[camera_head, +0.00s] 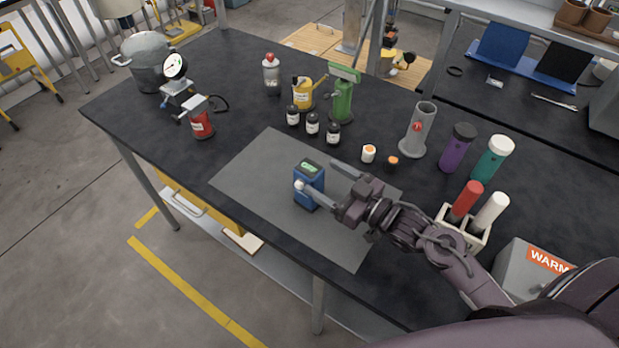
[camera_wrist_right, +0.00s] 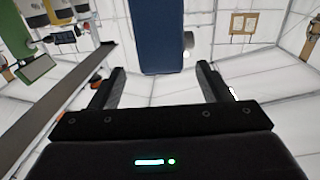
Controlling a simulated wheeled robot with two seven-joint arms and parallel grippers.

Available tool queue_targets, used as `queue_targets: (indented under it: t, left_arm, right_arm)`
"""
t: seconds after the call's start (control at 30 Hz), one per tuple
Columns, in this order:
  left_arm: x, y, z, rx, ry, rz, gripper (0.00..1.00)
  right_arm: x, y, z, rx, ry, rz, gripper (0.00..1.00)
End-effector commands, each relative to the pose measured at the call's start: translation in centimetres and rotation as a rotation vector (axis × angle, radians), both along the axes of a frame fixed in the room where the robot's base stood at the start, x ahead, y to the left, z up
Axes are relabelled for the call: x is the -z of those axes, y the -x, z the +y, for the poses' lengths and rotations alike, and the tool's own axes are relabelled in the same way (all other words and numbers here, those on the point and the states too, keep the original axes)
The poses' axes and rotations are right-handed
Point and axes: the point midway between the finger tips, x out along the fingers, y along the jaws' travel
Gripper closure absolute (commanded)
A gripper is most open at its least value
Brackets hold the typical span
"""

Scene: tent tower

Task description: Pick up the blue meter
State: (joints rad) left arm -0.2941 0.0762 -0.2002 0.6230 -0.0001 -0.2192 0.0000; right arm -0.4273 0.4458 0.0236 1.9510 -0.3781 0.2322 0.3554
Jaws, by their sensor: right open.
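The blue meter (camera_head: 311,188) stands upright on the grey mat (camera_head: 255,190) on the black table. It has a small green display on top and a white round knob on its left side. My right gripper (camera_head: 318,180) reaches in from the right with its two fingers apart, one at the near side of the meter and one at the far side. In the right wrist view the blue meter (camera_wrist_right: 155,38) shows between and beyond the open fingers (camera_wrist_right: 160,85). I cannot tell whether they touch it. My left gripper is not in view.
Several small dark bottles (camera_head: 312,124), a yellow can (camera_head: 303,93) and a green device (camera_head: 343,95) stand behind the mat. A white rack (camera_head: 462,232) with red and white tubes is at the right, near my right arm. The mat's left part is clear.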

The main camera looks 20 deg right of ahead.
Motion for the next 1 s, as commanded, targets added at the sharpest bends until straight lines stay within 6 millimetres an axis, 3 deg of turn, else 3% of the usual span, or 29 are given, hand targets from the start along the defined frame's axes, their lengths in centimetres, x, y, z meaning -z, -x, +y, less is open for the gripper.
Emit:
queue_targets:
  t: [0.1, 0.27, 0.43, 0.67, 1.0]
  left_arm:
    - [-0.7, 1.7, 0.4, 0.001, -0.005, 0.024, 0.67]
    - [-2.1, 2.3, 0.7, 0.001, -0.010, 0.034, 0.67]
    - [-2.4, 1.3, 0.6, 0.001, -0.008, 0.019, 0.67]
    - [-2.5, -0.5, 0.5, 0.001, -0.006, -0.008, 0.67]
    - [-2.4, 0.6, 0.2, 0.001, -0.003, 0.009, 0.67]
  right_arm:
    - [-0.4, -1.1, 0.7, 0.001, -0.001, -0.001, 0.29]
    - [-0.8, -3.1, 2.1, 0.000, -0.001, -0.001, 0.29]
    - [-0.4, -4.4, 3.0, 0.000, 0.000, 0.000, 0.29]
    - [-0.2, -4.5, 3.0, 0.000, 0.001, 0.000, 0.29]
    - [-0.2, -4.5, 3.0, 0.000, 0.001, 0.000, 0.71]
